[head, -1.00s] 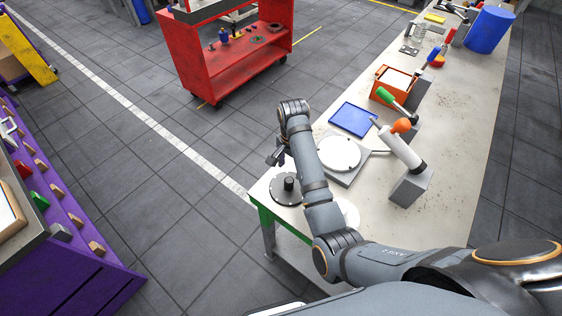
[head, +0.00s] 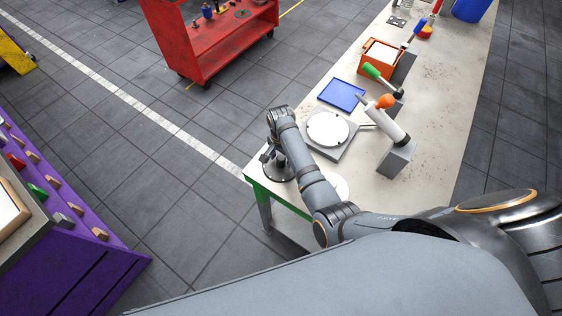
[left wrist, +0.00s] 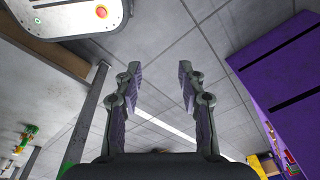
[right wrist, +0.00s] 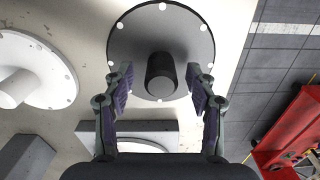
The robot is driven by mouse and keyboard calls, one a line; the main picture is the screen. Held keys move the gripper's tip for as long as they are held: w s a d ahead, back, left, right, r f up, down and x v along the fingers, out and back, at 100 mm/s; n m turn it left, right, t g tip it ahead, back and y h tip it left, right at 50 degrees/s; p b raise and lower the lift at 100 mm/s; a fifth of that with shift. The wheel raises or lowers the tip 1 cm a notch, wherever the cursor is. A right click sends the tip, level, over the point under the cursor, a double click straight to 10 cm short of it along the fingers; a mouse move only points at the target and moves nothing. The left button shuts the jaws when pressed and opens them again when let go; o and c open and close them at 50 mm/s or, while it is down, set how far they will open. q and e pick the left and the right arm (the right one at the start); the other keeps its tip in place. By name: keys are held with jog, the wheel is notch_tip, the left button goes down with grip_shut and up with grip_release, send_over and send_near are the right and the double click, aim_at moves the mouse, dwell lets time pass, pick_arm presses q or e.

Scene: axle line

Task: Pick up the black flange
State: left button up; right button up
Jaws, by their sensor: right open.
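The black flange (head: 280,173) lies flat at the near left corner of the bench, its hub upward, partly hidden by my right gripper (head: 270,155). In the right wrist view the flange (right wrist: 135,35) is a dark disc with holes around its rim, and its round hub (right wrist: 160,76) shows between my fingertips. My right gripper (right wrist: 160,82) is open, its fingers either side of the hub; I cannot tell whether they touch it. My left gripper (left wrist: 158,82) is open and empty, away from the flange.
A white flange (right wrist: 45,65) lies beside the black one. The bench (head: 435,110) also holds a grey fixture with a white disc (head: 327,128), a blue tray (head: 341,95) and an orange bin (head: 381,58). A red cart (head: 225,45) stands beyond clear floor.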

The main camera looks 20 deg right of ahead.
jog(key=shift+f, duration=0.55)
jog(key=c, duration=0.8)
grip_shut()
pick_arm(q)
jog(key=shift+s, duration=0.75)
pick_arm(e)
jog(key=shift+w+r, duration=0.1)
